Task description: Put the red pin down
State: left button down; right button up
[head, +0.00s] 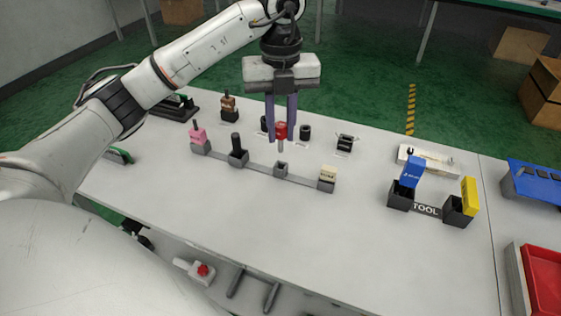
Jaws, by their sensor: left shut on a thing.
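The red pin (281,130) has a red block head and a grey shaft pointing down. My left gripper (281,138), with two purple fingers, is shut on its head and holds it upright. In the picture the shaft's lower end is just above an empty grey socket (281,171); I cannot tell the exact gap or depth. This socket is part of a grey bar fixture. On the same bar are a pink pin (198,137), a black pin (236,143) and a cream pin (328,173). My right gripper is not in view.
Behind the bar stand a brown block piece (229,104) and black pieces (305,132). To the right are a TOOL holder (427,210) with blue and yellow pieces, a white tray (430,161) and a red bin (543,280). The table (365,250) in front of the bar is clear.

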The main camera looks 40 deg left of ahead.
aim_at(281, 124)
pick_arm(q)
jog(key=shift+f, duration=3.3)
jog(key=shift+f, duration=0.1)
jog(key=shift+f, duration=0.15)
jog(key=c, duration=1.6)
grip_release()
notch_tip(281, 124, up, 13)
jog(key=shift+f+p, duration=0.2)
jog(key=shift+p, duration=0.45)
